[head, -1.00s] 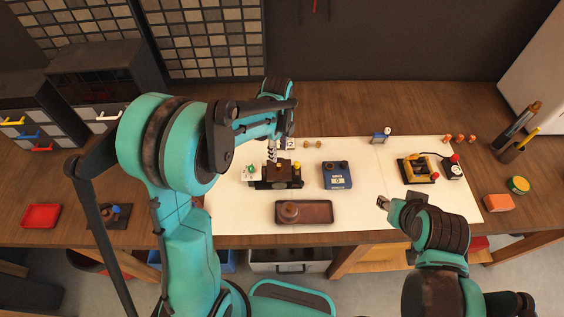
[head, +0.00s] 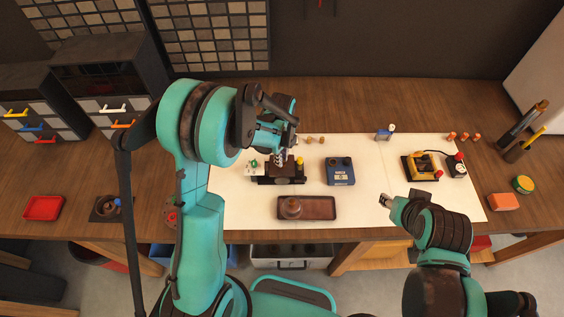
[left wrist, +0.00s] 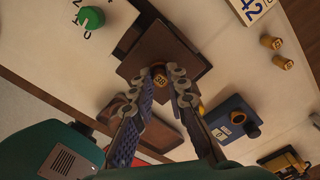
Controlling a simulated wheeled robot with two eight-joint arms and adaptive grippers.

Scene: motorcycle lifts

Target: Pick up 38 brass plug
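A brass plug marked 38 (left wrist: 158,81) stands on a square brown block; the block (head: 284,174) sits on the white mat in the head view. My left gripper (left wrist: 166,72) is over the block, pointing down at it. Its two fingers are apart, with the plug showing between them. I cannot tell whether the fingers touch the plug. In the head view, my left gripper (head: 280,157) hides the plug. My right gripper (head: 384,199) is over the front of the mat, away from the block. Its fingers are too small to read.
Two other brass plugs (left wrist: 277,52) lie near a card marked 42 (left wrist: 251,6). A blue box (head: 340,171) stands right of the block, a brown tray (head: 325,208) in front. A green knob (left wrist: 91,18) is beside the block. The mat's middle right (head: 385,165) is clear.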

